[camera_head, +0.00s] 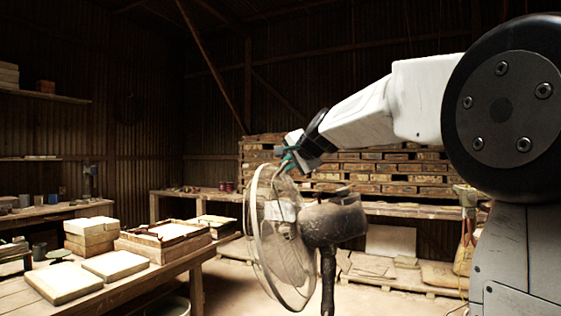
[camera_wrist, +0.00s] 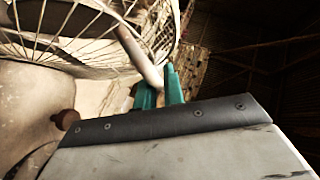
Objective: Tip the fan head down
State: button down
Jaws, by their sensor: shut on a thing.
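The fan has a round wire guard (camera_head: 262,245), a dark motor housing (camera_head: 335,220) and an upright pole (camera_head: 328,285). Its head faces left in the head view, with the guard's top edge farther left than its bottom, so it leans slightly downward. My gripper (camera_head: 288,158) is at the top of the guard, its teal fingers pointing down. In the wrist view my gripper (camera_wrist: 160,88) is shut at a pale rim bar of the fan, beside the wire guard (camera_wrist: 75,35). The exact contact between fingers and bar is partly hidden.
A wooden workbench (camera_head: 150,285) with pale tiles (camera_head: 115,265) and a wooden frame (camera_head: 165,238) stands at the left. Stacked slatted racks (camera_head: 385,170) and a long rear bench stand behind the fan. Some open floor (camera_head: 230,285) shows between the workbench and the fan.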

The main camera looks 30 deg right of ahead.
dwell(0.3)
jog(key=c, duration=1.5)
grip_release()
jog(key=shift+a, duration=0.1)
jog(key=v, duration=0.7)
jog(key=shift+s+r, duration=0.1)
jog(key=shift+s, duration=0.25)
jog(key=s+a+f+n+g+y, duration=0.1)
jog(key=s+a+f+n+g, duration=0.25)
jog(key=s+a+f, duration=0.4)
jog(key=s+a+f+n+g+y, duration=0.1)
jog(key=s+a+f+n+g, duration=0.3)
jog(key=s+f, duration=0.65)
jog(key=s+a+f+n+g, duration=0.1)
jog(key=s+f+n, duration=0.1)
jog(key=s+f, duration=0.3)
jog(key=s+f+n+g, duration=0.2)
jog(key=s+f, duration=0.3)
jog(key=s, duration=0.2)
jog(key=s+a+f+n+g+h, duration=0.1)
jog(key=s+f+n+g, duration=0.1)
jog(key=s+f, duration=0.3)
jog(key=shift+s+a+f+n, duration=0.1)
jog(key=shift+s+a+n, duration=0.1)
jog(key=shift+s, duration=0.25)
jog(key=shift+s+a+f+n, duration=0.1)
jog(key=shift+s+a+f, duration=0.05)
jog(key=shift+s, duration=0.3)
